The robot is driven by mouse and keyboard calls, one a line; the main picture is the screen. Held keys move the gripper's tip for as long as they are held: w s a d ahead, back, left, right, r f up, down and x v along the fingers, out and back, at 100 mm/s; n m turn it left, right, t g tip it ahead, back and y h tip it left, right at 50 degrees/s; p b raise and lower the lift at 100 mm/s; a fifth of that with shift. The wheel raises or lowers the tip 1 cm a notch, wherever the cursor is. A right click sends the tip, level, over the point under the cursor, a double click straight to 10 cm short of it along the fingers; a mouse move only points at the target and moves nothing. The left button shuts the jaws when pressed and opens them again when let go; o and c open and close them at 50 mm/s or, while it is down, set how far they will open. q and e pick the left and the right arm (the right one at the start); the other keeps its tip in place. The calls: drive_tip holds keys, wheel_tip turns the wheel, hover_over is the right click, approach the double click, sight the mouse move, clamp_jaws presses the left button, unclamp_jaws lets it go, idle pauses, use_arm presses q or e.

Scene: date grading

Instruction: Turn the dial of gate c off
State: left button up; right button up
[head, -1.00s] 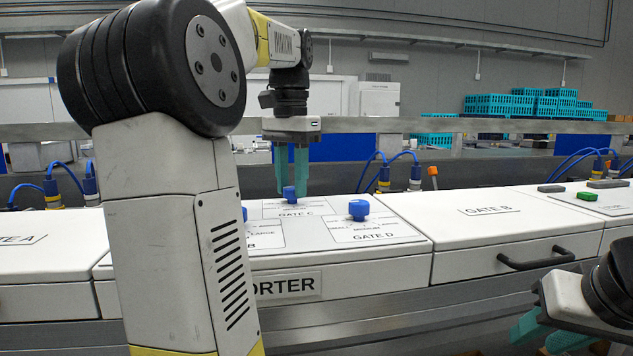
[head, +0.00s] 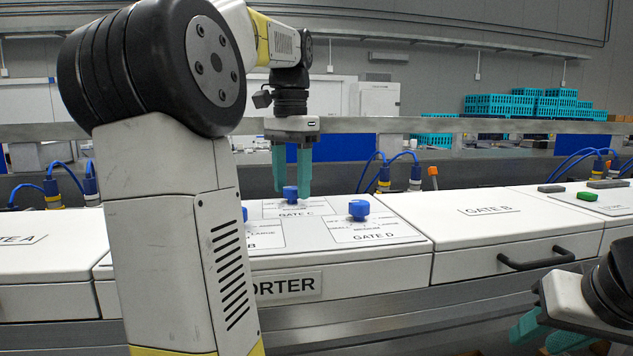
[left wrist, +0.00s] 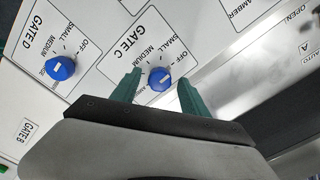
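The blue dial of gate C (head: 290,193) stands on the sorter's top panel, behind the gate D dial (head: 358,209). My left gripper (head: 291,190) is open and points down at the gate C dial. In the left wrist view the gate C dial (left wrist: 160,78) shows between the two separated teal fingertips, with clear gaps on both sides. Its printed OFF, SMALL and MEDIUM marks are readable there; which mark its pale line points to is hard to tell. My right gripper (head: 545,333) is at the lower right, its teal fingers apart and empty.
My left arm hides part of the panel, including most of another blue dial. The gate D dial also shows in the left wrist view (left wrist: 61,68). The gate B lid (head: 490,211) with a black handle (head: 536,258) lies to the right. A metal rail (head: 400,125) runs behind.

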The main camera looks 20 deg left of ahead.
sight(292, 187)
use_arm(q)
wheel_tip(292, 187, up, 8)
drive_tip(key=shift+f, duration=0.25)
drive_tip(key=shift+r, duration=0.15)
idle(0.3)
idle(0.4)
